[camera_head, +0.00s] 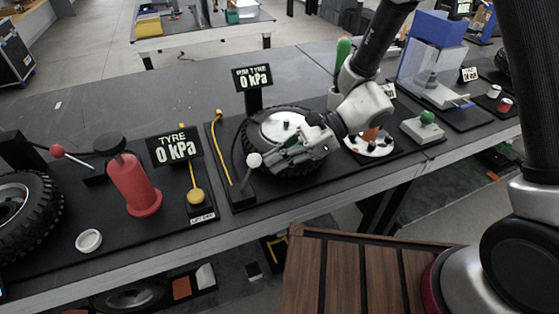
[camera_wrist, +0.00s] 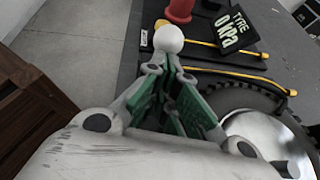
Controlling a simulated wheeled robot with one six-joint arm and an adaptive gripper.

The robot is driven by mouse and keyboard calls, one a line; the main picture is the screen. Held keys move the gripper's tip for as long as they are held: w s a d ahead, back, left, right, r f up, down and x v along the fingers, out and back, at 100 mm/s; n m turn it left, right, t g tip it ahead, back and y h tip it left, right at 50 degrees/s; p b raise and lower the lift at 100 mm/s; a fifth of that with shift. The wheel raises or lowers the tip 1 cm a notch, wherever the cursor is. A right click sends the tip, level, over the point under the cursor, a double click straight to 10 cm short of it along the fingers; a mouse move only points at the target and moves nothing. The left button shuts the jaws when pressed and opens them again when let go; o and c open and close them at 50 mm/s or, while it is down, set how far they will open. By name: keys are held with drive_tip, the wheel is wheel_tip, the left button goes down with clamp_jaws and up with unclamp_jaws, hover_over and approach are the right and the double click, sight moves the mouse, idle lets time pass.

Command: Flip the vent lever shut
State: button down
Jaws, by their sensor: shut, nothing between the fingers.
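A lever with a white ball knob (camera_head: 254,160) stands at the left front of the middle tyre (camera_head: 247,142), on a black board. Its thin stem runs down to the board and leans. I take it for the vent lever, but no label on it can be read. My gripper (camera_head: 257,168) is shut and empty, low over the tyre, with its fingertips right by the knob.
A display (camera_head: 253,78) reading 0 kPa stands behind the tyre, and another (camera_head: 174,147) stands to the left. A red cylinder (camera_head: 134,185), a yellow-knobbed rod (camera_head: 195,195) and a red-balled lever (camera_head: 57,151) are further left. A green-knobbed box (camera_head: 424,127) is on the right.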

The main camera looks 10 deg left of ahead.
sight(250, 162)
drive_tip(key=s+a+r+t+h, duration=0.2)
drive_tip(key=a+h, duration=0.1)
drive_tip(key=s+a+r+t+h, duration=0.1)
drive_tip(key=h, duration=0.1)
drive_tip(key=shift+a+r+n, duration=0.3)
drive_tip(key=shift+a+r, duration=0.05)
drive_tip(key=shift+a, duration=0.05)
drive_tip(key=shift+s+a+r+h, duration=0.1)
drive_tip(key=shift+s+a+h, duration=0.1)
drive_tip(key=shift+a+h, duration=0.1)
drive_tip(key=shift+s+a+r, duration=0.1)
drive_tip(key=shift+s+a, duration=0.25)
drive_tip(key=shift+a, duration=0.2)
drive_tip(key=shift+s+a, duration=0.3)
drive_tip(key=shift+a, duration=0.25)
drive_tip(key=shift+r, duration=0.1)
drive_tip(key=shift+r, duration=0.75)
